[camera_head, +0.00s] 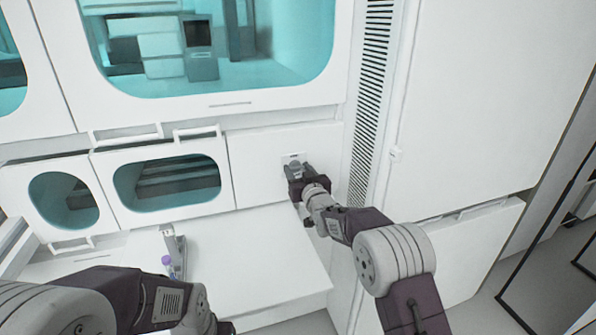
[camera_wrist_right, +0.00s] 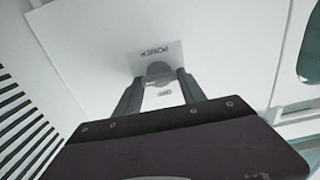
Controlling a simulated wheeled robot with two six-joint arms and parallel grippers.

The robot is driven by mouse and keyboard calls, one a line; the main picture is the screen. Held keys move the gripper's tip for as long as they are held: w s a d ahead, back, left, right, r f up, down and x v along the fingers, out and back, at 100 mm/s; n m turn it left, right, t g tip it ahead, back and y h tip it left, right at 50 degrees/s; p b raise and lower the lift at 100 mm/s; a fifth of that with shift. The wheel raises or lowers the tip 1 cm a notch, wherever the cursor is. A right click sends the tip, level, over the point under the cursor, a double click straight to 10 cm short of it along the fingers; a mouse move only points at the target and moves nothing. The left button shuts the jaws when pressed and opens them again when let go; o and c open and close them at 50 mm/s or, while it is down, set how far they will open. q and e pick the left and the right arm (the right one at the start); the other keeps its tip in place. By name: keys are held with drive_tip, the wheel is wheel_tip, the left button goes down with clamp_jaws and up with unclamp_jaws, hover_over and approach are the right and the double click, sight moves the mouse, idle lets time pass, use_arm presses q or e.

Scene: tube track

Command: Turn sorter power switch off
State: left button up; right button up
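The sorter power switch shows in the right wrist view as a round dark grey knob (camera_wrist_right: 158,70) on a white label plate (camera_wrist_right: 168,54) with dark lettering. In the head view its label plate (camera_head: 292,157) is on the white front panel, and the knob is largely hidden by my gripper. My right gripper (camera_head: 293,168) is up against this panel. In the right wrist view its fingers (camera_wrist_right: 160,78) are apart, one on each side of the knob; I cannot tell whether they touch it. My left gripper (camera_head: 226,326) is at the bottom edge, mostly cut off.
A white shelf (camera_head: 255,255) extends below the panel. A small grey holder (camera_head: 176,250) with a purple-capped tube (camera_head: 167,262) stands on it near my left arm. A black slatted vent (camera_head: 372,75) is right of the panel. Windowed compartments (camera_head: 168,184) lie to the left.

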drive_tip(key=shift+c, duration=0.7)
drive_tip(key=shift+n, duration=0.3)
drive_tip(key=n+b, duration=0.2)
drive_tip(key=shift+f+n, duration=0.15)
drive_tip(key=shift+n, duration=0.15)
drive_tip(key=n+b, duration=0.2)
drive_tip(key=n, duration=0.3)
drive_tip(key=shift+a+b, duration=0.15)
drive_tip(key=shift+b, duration=0.2)
drive_tip(key=n+b, duration=0.2)
drive_tip(key=n, duration=0.3)
drive_tip(key=shift+f, duration=0.15)
drive_tip(key=n+b, duration=0.3)
drive_tip(key=n, duration=0.1)
drive_tip(key=shift+s+n, duration=0.1)
drive_tip(key=shift+n, duration=0.2)
